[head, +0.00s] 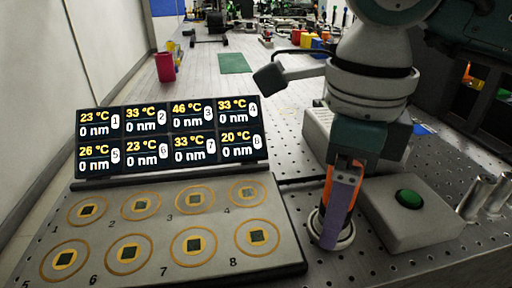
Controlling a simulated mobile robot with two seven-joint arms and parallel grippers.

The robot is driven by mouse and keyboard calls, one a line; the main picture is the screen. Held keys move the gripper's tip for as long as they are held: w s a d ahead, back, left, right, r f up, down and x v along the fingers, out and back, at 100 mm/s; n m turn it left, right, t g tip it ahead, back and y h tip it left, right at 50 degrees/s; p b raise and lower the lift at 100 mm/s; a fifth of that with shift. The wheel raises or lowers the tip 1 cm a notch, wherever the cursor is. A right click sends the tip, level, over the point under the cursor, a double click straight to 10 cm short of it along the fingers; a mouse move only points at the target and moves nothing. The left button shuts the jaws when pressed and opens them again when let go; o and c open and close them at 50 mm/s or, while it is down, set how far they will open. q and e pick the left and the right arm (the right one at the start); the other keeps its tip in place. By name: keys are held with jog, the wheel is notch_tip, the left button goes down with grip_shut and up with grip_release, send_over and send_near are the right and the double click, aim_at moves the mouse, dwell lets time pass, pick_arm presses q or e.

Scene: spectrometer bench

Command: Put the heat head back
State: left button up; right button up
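My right gripper (338,215) points down over a round, pale-rimmed holder (346,243) on the bench, right of the sample plate. A purple-grey finger faces me, with orange parts showing beside and behind it. The finger covers most of the holder's opening and whatever is between the fingers. I cannot make out the heat head as a separate thing, nor whether it is gripped or seated in the holder. My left gripper is not in view.
The sample plate (155,278) has several numbered round spots, with a temperature display (168,142) behind it. A grey box with a green button (409,199) stands right of the holder, with metal posts (473,198) beyond. A red cup (165,67) stands far back left.

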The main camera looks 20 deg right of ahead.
jog(key=shift+o, duration=0.3)
jog(key=shift+r, duration=0.5)
notch_tip(320, 180, up, 11)
jog(key=shift+r+p, duration=0.2)
jog(key=shift+p, duration=0.35)
jog(key=shift+a, duration=0.1)
